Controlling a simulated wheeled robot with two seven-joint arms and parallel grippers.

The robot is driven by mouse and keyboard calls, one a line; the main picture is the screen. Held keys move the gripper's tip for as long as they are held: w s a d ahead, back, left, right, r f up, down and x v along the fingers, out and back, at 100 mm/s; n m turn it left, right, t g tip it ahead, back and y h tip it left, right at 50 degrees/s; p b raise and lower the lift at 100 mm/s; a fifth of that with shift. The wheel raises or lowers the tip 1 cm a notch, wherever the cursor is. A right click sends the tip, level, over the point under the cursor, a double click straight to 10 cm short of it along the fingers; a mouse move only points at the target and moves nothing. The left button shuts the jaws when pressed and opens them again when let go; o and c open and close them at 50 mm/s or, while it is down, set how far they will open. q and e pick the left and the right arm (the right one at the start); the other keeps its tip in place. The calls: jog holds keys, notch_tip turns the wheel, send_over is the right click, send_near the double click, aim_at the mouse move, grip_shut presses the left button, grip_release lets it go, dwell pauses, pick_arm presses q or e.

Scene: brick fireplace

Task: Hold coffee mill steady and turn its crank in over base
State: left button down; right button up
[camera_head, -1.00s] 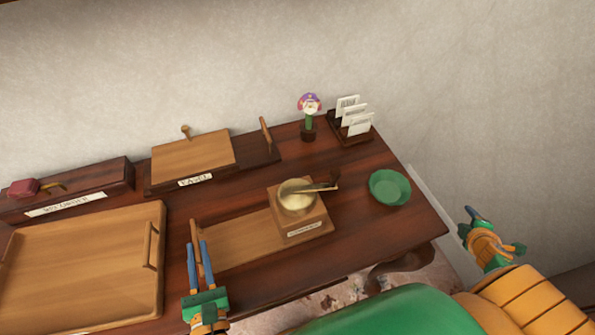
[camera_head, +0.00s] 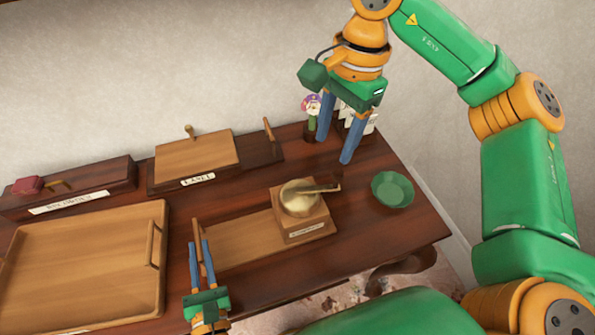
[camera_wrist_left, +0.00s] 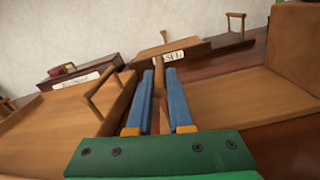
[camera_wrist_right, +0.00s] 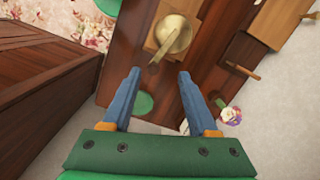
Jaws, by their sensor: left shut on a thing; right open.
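The coffee mill (camera_head: 302,229) is a wooden box with a brass dome (camera_head: 297,203), standing on the right end of a flat wooden base board (camera_head: 235,240). Its brass crank (camera_head: 320,188) points right, out past the box; it also shows in the right wrist view (camera_wrist_right: 161,53). My left gripper (camera_head: 202,245) is shut on an upright wooden handle (camera_wrist_left: 159,82) at the board's left end. My right gripper (camera_head: 335,148) is open and empty above the desk, behind and right of the mill. In the right wrist view its fingers (camera_wrist_right: 159,72) point toward the crank end.
A green dish (camera_head: 392,189) lies right of the mill. A flower figure (camera_head: 311,106) and card rack (camera_head: 357,125) stand behind my right gripper. A wooden tray (camera_head: 80,265) lies left, with a lidded box (camera_head: 196,157) and dark labelled box (camera_head: 70,188) along the wall.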

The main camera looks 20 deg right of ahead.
aim_at(339, 172)
jog(key=shift+s+d+h, duration=0.2)
jog(key=shift+d+h, duration=0.5)
jog(key=shift+d, duration=0.2)
notch_tip(339, 172, down, 11)
jog(key=shift+f, duration=0.2)
grip_shut()
jog(key=shift+r, duration=0.1)
dwell(0.6)
